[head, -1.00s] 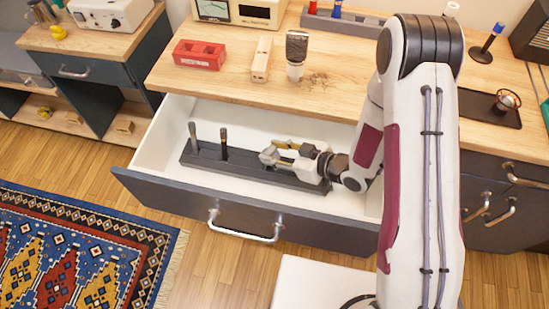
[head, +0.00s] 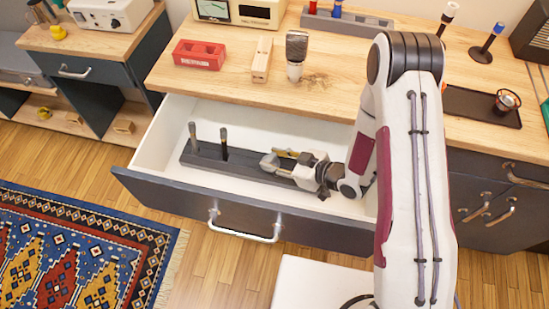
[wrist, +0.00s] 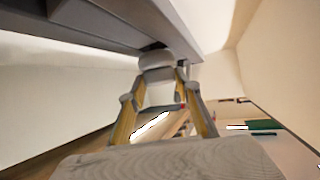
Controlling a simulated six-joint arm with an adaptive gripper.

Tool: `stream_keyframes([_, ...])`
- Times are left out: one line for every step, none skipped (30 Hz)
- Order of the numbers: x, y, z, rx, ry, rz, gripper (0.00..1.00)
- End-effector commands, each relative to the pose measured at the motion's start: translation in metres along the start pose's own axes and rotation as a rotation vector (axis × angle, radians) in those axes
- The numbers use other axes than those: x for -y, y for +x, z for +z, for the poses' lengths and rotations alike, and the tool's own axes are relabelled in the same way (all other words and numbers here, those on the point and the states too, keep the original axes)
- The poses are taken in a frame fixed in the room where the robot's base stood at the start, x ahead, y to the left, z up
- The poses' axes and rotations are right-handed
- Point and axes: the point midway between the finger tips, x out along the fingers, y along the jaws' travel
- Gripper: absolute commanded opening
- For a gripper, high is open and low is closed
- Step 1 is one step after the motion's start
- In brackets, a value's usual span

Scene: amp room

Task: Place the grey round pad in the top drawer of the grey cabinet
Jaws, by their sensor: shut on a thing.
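The top drawer (head: 200,203) of the grey cabinet is pulled far out, with a white inside. My gripper (head: 272,162) is inside it, low over the right half of a long dark grey block (head: 200,160).
Two dark posts (head: 223,140) stand upright in the block's left part. The wooden worktop (head: 335,95) overhangs the drawer's back and carries a red box (head: 199,55), a wooden block (head: 261,60) and a microphone (head: 296,55). The drawer floor in front of the block is clear.

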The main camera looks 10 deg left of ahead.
Motion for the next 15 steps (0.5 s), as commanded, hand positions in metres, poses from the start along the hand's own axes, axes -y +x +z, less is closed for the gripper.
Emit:
stream_keyframes([-0.0001, 0.0000, -0.0002, -0.001, 0.000, 0.000, 0.11])
stream_keyframes([-0.0001, 0.0000, -0.0003, -0.001, 0.000, 0.000, 0.11])
stream_keyframes([-0.0001, 0.0000, -0.0003, -0.001, 0.000, 0.000, 0.11])
stream_keyframes([-0.0001, 0.0000, -0.0003, -0.001, 0.000, 0.000, 0.11])
stream_keyframes([-0.0001, 0.0000, -0.0003, -0.001, 0.000, 0.000, 0.11])
stream_keyframes([-0.0001, 0.0000, -0.0002, -0.001, 0.000, 0.000, 0.11])
stream_keyframes([-0.0001, 0.0001, 0.0000, -0.001, 0.000, 0.000, 0.11])
stream_keyframes([-0.0001, 0.0004, 0.0004, 0.000, 0.000, 0.000, 0.11])
stream_keyframes([-0.0001, 0.0007, 0.0012, 0.000, 0.000, 0.000, 0.11])
stream_keyframes([-0.0001, 0.0010, 0.0017, 0.000, 0.000, 0.000, 0.11])
stream_keyframes([-0.0001, 0.0013, 0.0022, 0.000, 0.000, 0.000, 0.11])
stream_keyframes([-0.0001, 0.0017, 0.0029, 0.000, 0.000, 0.000, 0.11])
stream_keyframes([-0.0001, 0.0020, 0.0034, 0.000, 0.000, 0.000, 0.11])
stream_keyframes([0.0000, 0.0023, 0.0039, 0.000, 0.000, 0.000, 0.11])
stream_keyframes([-0.0001, 0.0027, 0.0046, 0.000, 0.000, 0.000, 0.11])
